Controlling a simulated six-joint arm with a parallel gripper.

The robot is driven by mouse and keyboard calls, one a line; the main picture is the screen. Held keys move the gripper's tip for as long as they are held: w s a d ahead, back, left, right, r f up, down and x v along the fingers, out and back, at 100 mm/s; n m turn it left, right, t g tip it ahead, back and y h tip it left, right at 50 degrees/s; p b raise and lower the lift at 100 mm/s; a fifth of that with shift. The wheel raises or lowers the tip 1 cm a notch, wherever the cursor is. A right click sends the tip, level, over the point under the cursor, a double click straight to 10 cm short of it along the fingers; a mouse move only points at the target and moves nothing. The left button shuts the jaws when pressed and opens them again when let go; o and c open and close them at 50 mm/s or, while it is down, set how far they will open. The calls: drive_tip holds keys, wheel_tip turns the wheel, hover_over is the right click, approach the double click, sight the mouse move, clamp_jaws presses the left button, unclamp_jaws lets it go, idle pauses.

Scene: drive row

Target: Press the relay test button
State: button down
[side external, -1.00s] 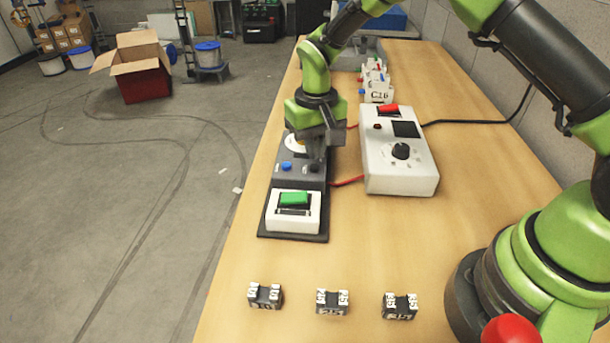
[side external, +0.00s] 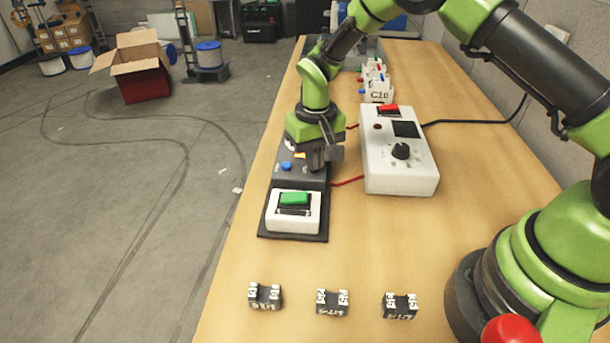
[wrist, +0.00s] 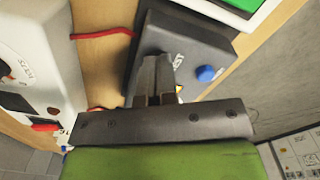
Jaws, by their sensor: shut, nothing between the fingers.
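A dark grey box (side external: 289,179) stands on a black base plate on the bench. A blue button (side external: 287,166) is on its top left, and it also shows in the wrist view (wrist: 206,74). My gripper (side external: 316,168) is shut and empty, pointing down over the right part of the box top. In the wrist view my fingers (wrist: 157,60) are together, beside a white label and apart from the blue button. They hide the dark button on that side. I cannot tell whether the tips touch it.
A white block with a green rocker switch (side external: 294,199) sits at the near end of the plate. A white meter box (side external: 399,170) with a knob stands to the right, with red leads. Three black modules (side external: 332,302) lie in front. The bench between is clear.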

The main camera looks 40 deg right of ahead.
idle(0.4)
wheel_tip(320, 180, up, 8)
idle(0.9)
idle(0.4)
drive_tip(key=s+r+t+y, duration=0.1)
drive_tip(key=s+r+t, duration=0.1)
drive_tip(key=s+r, duration=0.45)
drive_tip(key=s+r+t, duration=0.1)
drive_tip(key=s+r, duration=0.2)
drive_tip(key=r, duration=0.6)
drive_tip(key=s+d+r+m+t+y, duration=0.1)
drive_tip(key=s+t, duration=0.3)
drive_tip(key=s, duration=1)
drive_tip(key=shift+s+r, duration=0.15)
drive_tip(key=shift+r, duration=0.4)
